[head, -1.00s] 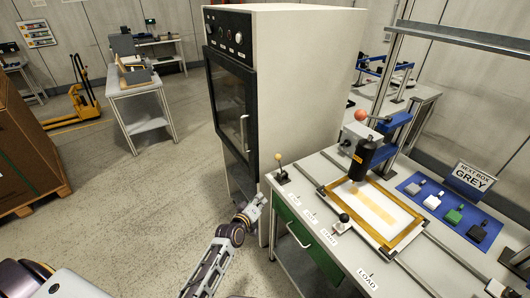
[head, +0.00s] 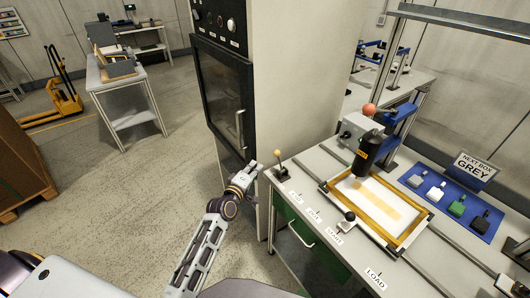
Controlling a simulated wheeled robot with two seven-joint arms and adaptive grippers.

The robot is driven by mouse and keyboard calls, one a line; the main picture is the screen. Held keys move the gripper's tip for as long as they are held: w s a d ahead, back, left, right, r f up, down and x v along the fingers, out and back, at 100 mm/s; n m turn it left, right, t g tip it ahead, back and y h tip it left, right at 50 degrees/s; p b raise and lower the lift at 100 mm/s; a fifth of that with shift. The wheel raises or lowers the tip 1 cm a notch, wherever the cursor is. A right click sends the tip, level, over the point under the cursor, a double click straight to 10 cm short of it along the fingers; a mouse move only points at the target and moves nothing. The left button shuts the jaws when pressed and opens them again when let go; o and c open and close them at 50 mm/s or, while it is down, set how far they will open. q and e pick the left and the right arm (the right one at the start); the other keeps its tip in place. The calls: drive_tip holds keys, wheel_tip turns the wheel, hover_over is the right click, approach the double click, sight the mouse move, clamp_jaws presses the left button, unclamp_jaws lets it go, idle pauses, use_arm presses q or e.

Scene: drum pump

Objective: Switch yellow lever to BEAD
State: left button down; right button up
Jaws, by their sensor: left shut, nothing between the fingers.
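My right gripper is not in view.
A tall cabinet (head: 300,75) with a dark door stands behind my left gripper. On the bench are a yellow frame (head: 409,232), a black cylinder (head: 368,153), a black-knobbed handle (head: 349,217) and a blue mat (head: 483,231) with several small boxes. Open floor lies left.

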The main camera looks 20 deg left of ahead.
sight(279, 160)
use_arm(q)
drive_tip(key=shift+r+n, duration=0.2)
drive_tip(key=shift+n, duration=2.2)
drive_tip(key=shift+w+d, duration=0.1)
drive_tip(key=shift+w, duration=0.2)
drive_tip(key=shift+w+d+f+p, duration=0.1)
drive_tip(key=shift+w+d+f, duration=0.1)
drive_tip(key=shift+w, duration=1.35)
drive_tip(key=shift+w+d+f+p, duration=0.15)
drive_tip(key=shift+w+d, duration=0.1)
drive_tip(key=shift+w, duration=1.35)
drive_tip(key=shift+w+d+f+p, duration=0.1)
drive_tip(key=shift+w+d+f, duration=0.1)
drive_tip(key=shift+w, duration=1.35)
